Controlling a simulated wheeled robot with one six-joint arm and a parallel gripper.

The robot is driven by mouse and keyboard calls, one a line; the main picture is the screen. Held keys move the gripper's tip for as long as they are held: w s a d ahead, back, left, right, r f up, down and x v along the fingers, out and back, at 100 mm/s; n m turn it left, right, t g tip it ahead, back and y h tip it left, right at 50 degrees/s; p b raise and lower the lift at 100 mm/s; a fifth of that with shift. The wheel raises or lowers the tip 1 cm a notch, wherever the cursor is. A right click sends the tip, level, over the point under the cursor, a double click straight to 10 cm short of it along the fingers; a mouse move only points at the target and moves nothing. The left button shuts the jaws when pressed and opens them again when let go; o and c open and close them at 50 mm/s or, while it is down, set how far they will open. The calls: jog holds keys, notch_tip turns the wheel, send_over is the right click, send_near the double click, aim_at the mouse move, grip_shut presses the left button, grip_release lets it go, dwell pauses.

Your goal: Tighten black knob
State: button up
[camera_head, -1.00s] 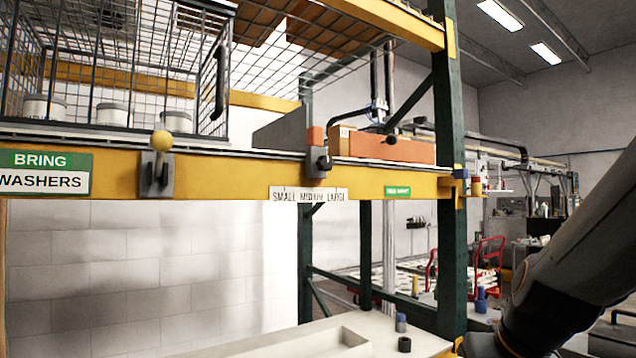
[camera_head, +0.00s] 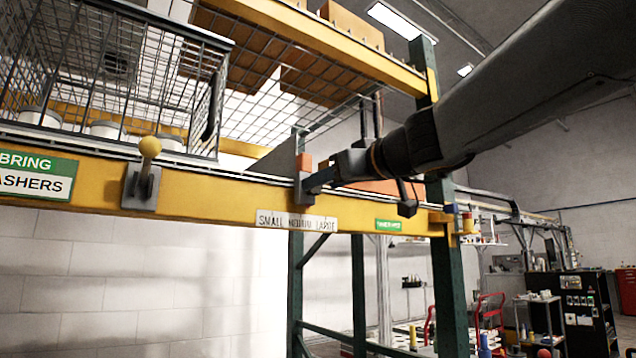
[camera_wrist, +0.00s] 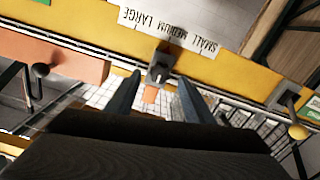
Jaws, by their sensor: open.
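The black knob (camera_wrist: 160,72) sits on a grey bracket on the yellow beam, above the SMALL MEDIUM LARGE label (camera_head: 297,222). In the wrist view the label (camera_wrist: 170,30) appears upside down. My gripper (camera_wrist: 159,79) is open, with one finger on each side of the knob's line and the tips close to it. Whether the fingers touch it cannot be told. In the head view my gripper (camera_head: 318,181) reaches the bracket from the right and covers most of the knob.
A yellow ball lever (camera_head: 150,147) stands on the beam at left, below a wire basket (camera_head: 110,75). A green post (camera_head: 447,270) stands at right.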

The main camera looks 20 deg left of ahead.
jog(key=p+x, duration=0.1)
jog(key=x, duration=0.2)
jog(key=shift+w+a, duration=0.1)
jog(key=shift+f, duration=0.1)
jog(key=c, duration=1)
jog(key=shift+c, duration=0.2)
